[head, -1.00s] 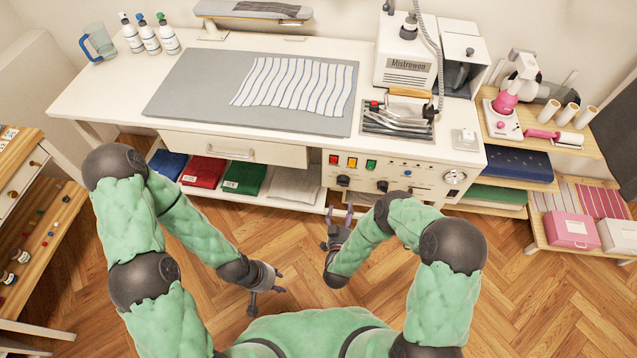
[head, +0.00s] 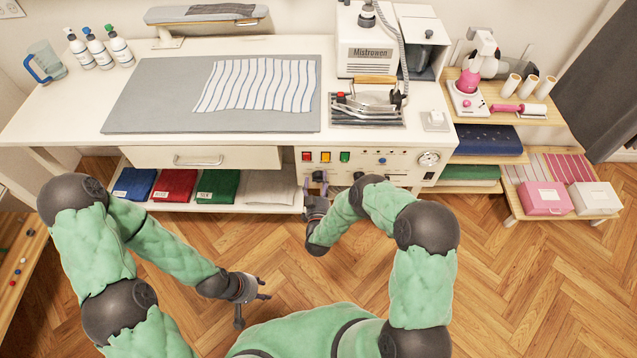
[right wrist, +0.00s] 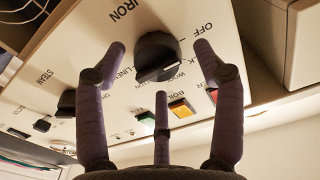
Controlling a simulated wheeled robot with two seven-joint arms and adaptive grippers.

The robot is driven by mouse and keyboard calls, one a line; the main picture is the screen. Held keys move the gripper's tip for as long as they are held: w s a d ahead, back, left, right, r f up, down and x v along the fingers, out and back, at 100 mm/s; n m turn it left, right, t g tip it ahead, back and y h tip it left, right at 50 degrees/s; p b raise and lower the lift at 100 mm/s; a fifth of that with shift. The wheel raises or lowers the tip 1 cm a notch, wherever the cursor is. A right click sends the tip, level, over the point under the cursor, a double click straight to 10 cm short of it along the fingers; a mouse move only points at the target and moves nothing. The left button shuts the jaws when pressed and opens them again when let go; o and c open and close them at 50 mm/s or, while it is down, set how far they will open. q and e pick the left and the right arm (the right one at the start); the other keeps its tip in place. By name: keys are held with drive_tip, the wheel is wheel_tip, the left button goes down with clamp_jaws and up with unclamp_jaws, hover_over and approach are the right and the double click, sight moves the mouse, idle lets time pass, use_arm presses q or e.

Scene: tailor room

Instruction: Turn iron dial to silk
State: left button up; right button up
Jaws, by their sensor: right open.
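The iron dial (right wrist: 157,52) is a round black knob on the cream control panel (right wrist: 75,65), seen close and upside down in the right wrist view. The words IRON, OFF and WOOL show around it, with other labels partly covered. My right gripper (right wrist: 160,60) is open, with one finger on each side of the dial and a third finger below it in the picture. I cannot tell whether any finger touches it. In the head view my right gripper (head: 318,182) is at the panel's left part. My left gripper (head: 262,289) is open and empty above the floor.
Red, orange and green buttons (head: 325,157) sit above the dial. More black knobs and a gauge (head: 428,159) are to the right. The iron (head: 368,100) rests on the table above the panel. A drawer (head: 205,158) and folded fabrics (head: 175,184) are to the left.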

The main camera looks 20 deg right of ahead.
drive_tip(key=shift+w, duration=0.2)
drive_tip(key=c, duration=1.1)
drive_tip(key=shift+r, duration=0.1)
